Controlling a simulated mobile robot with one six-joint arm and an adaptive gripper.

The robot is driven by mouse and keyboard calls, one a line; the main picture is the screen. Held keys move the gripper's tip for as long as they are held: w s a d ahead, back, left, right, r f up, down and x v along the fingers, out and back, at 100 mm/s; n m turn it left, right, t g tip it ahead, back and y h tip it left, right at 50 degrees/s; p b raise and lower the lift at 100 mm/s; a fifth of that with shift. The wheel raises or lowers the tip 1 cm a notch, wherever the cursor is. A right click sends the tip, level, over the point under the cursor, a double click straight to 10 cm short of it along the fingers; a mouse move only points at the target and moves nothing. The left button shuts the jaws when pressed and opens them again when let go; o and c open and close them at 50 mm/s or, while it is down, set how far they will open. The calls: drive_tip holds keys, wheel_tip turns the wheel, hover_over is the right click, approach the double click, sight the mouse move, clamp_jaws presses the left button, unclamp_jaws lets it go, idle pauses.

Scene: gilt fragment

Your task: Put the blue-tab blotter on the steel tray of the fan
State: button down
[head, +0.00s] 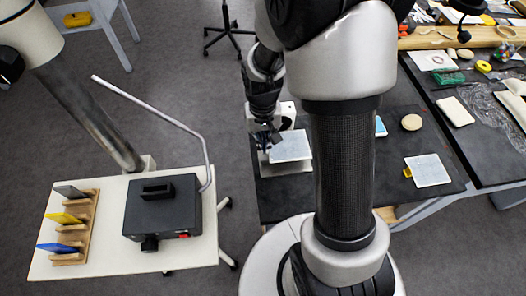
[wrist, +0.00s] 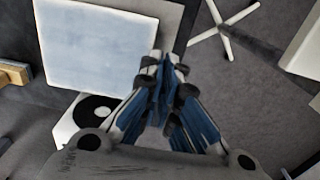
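A pale blue square blotter (head: 290,146) is at the table's left end, over the steel tray (head: 285,169). It fills the upper left of the wrist view (wrist: 95,42) and looks flat. My gripper (head: 264,143) is at its left edge; in the wrist view my fingertips (wrist: 166,62) come together at that edge. They look shut on the blotter's tab, which they hide. The fan (wrist: 92,115) is a white box with a black disc, partly under the blotter in the wrist view. I cannot tell whether the blotter touches the tray.
Another blotter (head: 428,170) with a yellow tab lies on the dark table, near a round tan disc (head: 411,122). A white side table at left bears a black box (head: 162,207) and a wooden rack (head: 76,228) with coloured pieces. A bent metal rod rises beside the box.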

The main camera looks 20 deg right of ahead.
drive_tip(key=shift+f+b, duration=0.7)
drive_tip(key=shift+f, duration=1.4)
drive_tip(key=shift+f, duration=0.1)
drive_tip(key=c, duration=1.8)
unclamp_jaws()
wheel_tip(320, 180, up, 12)
drive_tip(key=p, duration=0.4)
drive_tip(key=shift+a, duration=0.1)
drive_tip(key=s+a+r+n+t, duration=0.1)
drive_tip(key=s+a+r+t, duration=0.1)
drive_tip(key=s+r, duration=0.6)
drive_tip(key=s+a+r+n+t, duration=0.2)
drive_tip(key=s+r, duration=0.6)
drive_tip(key=r, duration=0.1)
drive_tip(key=shift+s+a+r+t, duration=0.2)
drive_tip(key=shift+s+r+t, duration=0.1)
drive_tip(key=shift+r, duration=0.1)
